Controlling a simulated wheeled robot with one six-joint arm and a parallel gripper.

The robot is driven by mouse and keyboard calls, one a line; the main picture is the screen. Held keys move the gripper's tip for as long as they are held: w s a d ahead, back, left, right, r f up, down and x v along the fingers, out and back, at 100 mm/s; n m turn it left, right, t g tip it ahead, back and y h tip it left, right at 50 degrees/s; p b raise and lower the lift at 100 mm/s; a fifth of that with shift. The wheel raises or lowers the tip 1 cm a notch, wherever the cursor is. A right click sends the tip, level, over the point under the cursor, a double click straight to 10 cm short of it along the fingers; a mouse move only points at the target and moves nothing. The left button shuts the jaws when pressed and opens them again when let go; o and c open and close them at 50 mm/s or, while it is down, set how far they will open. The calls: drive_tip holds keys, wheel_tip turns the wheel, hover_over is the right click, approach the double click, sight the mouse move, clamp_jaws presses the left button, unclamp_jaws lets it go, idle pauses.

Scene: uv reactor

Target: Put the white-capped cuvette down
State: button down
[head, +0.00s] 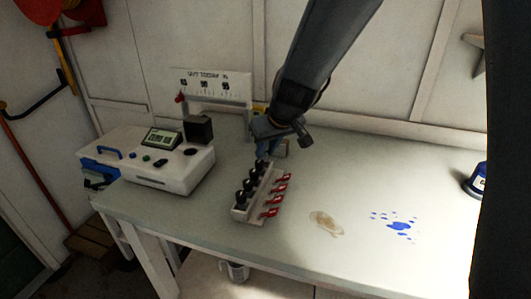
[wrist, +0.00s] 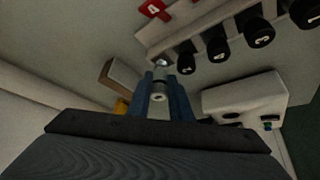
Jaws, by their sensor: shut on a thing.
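My gripper (head: 268,152) is over the table just behind the far end of the rack in the head view. In the wrist view its blue fingers (wrist: 161,90) are shut on a small pale thing with a round whitish end, the white-capped cuvette (wrist: 158,97). The fingers hide most of the cuvette, and I cannot tell whether its lower end touches anything. The white rack (head: 240,214) holds a row of black-capped pieces (head: 248,185) with red tags (head: 275,198) along its right side. The rack also shows in the wrist view (wrist: 152,40), close to the fingertips.
A white instrument (head: 180,172) with a display and a black block (head: 198,129) stands left. A white marked panel (head: 215,84) stands behind. A small block (head: 280,148) is beside the gripper.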

drive_tip(key=shift+s+f, duration=0.35)
drive_tip(key=shift+f, duration=0.2)
drive_tip(key=c, duration=1.8)
unclamp_jaws()
drive_tip(key=shift+o, duration=1.1)
drive_tip(key=shift+w, duration=0.1)
drive_tip(key=shift+r, duration=0.1)
drive_tip(key=shift+r, duration=0.1)
